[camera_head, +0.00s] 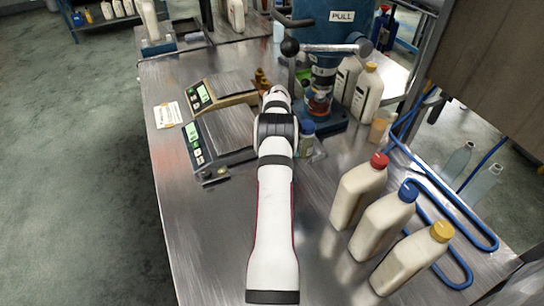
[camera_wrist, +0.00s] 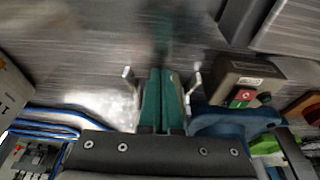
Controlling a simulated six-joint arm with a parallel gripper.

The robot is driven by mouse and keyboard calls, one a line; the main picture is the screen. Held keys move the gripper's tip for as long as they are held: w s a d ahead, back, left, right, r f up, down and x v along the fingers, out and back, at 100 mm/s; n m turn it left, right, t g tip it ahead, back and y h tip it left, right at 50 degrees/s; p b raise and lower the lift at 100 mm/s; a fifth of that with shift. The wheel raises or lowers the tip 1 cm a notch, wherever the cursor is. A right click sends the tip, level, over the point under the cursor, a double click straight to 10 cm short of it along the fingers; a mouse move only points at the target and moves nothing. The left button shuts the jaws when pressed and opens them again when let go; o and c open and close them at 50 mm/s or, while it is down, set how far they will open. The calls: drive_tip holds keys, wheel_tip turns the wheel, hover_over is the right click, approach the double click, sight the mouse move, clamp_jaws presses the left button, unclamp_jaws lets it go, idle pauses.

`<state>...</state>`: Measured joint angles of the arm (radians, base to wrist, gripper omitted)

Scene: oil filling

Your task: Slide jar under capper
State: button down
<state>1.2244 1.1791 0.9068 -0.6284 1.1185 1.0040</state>
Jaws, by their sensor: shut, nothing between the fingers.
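The blue capper (camera_head: 328,28), marked PULL, stands at the back of the steel table with a black-knobbed lever to its left. A small clear jar with reddish-orange colour (camera_head: 318,101) shows below its head, on or over the blue base; I cannot tell its exact seating. My arm reaches to the left of the capper, and its end hides my gripper in the head view. In the wrist view my gripper (camera_wrist: 163,100) has its green fingers shut together with nothing between them, pointing over bare steel. No jar is clear in the wrist view.
Two scales (camera_head: 226,136) stand left of my arm. A small blue-capped bottle (camera_head: 307,137) is close on its right. Large bottles with red (camera_head: 358,190), blue and yellow caps stand at the right front. A box with red and green buttons (camera_wrist: 242,97) is right of the fingers.

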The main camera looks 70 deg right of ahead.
sight(305, 146)
drive_tip(key=shift+s+d, duration=1.35)
drive_tip(key=shift+s, duration=0.05)
